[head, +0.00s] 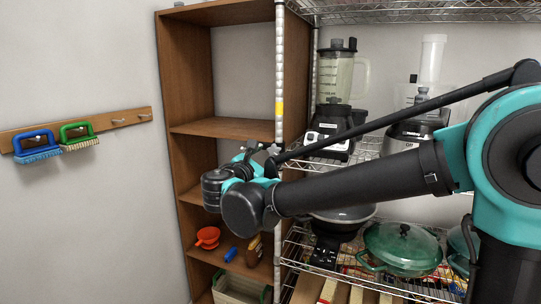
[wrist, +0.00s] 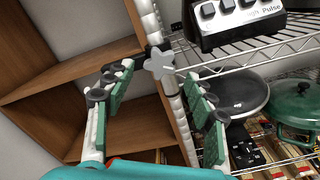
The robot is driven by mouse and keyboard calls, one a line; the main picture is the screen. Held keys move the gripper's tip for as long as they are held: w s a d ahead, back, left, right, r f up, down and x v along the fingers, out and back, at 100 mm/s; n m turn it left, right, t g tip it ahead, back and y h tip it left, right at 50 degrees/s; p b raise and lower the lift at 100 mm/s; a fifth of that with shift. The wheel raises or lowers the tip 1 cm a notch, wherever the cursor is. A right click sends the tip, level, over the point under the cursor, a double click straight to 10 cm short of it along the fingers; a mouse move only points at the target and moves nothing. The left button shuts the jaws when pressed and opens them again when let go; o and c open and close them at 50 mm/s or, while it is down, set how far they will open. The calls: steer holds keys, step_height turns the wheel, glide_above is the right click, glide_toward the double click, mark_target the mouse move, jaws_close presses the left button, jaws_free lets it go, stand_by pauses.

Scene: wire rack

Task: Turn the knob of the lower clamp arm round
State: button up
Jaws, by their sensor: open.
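A grey star-shaped knob (wrist: 158,64) sits on the upright post (wrist: 172,105) of the wire rack in the wrist view. It is the only knob I can make out there; the clamp behind it is mostly hidden. My gripper (wrist: 157,76) is open, with one green-padded finger left of the knob and the other to its right. The knob shows in the gap near the fingertips, and neither finger appears to touch it. In the head view my gripper (head: 262,154) is at the post, partly hidden by my arm.
A wooden shelf unit (head: 225,128) stands left of the post. On the wire rack are a blender (head: 338,80), a dark pan (wrist: 240,92) and a green pot (head: 402,247). Two brushes (head: 38,142) hang on the left wall.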

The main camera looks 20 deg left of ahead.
steer(key=s, duration=0.8)
steer(key=shift+s+a, duration=0.25)
steer(key=shift+a, duration=0.1)
steer(key=w+d+f+m+g+h, duration=0.1)
steer(key=w+d+f+m+g, duration=0.2)
steer(key=d, duration=0.4)
steer(key=w+d+f+m+g+h, duration=0.1)
steer(key=w+d+f+m, duration=0.1)
steer(key=w+d+f, duration=0.35)
steer(key=w+d+f+m+g+h, duration=0.1)
steer(key=d+f+m+g, duration=0.15)
steer(key=d+f, duration=0.4)
steer(key=s+d+f+m+g, duration=0.1)
steer(key=d+f+m+g, duration=0.5)
steer(key=d, duration=1)
steer(key=s+d+f+m+g+y, duration=0.1)
steer(key=s+d+f+m+y, duration=0.3)
steer(key=s+d+f+m, duration=0.7)
step_height(320, 180, down, 5)
steer(key=s+m, duration=0.2)
steer(key=m, duration=0.2)
steer(key=shift+s+d+y, duration=0.3)
steer(key=shift+d, duration=0.1)
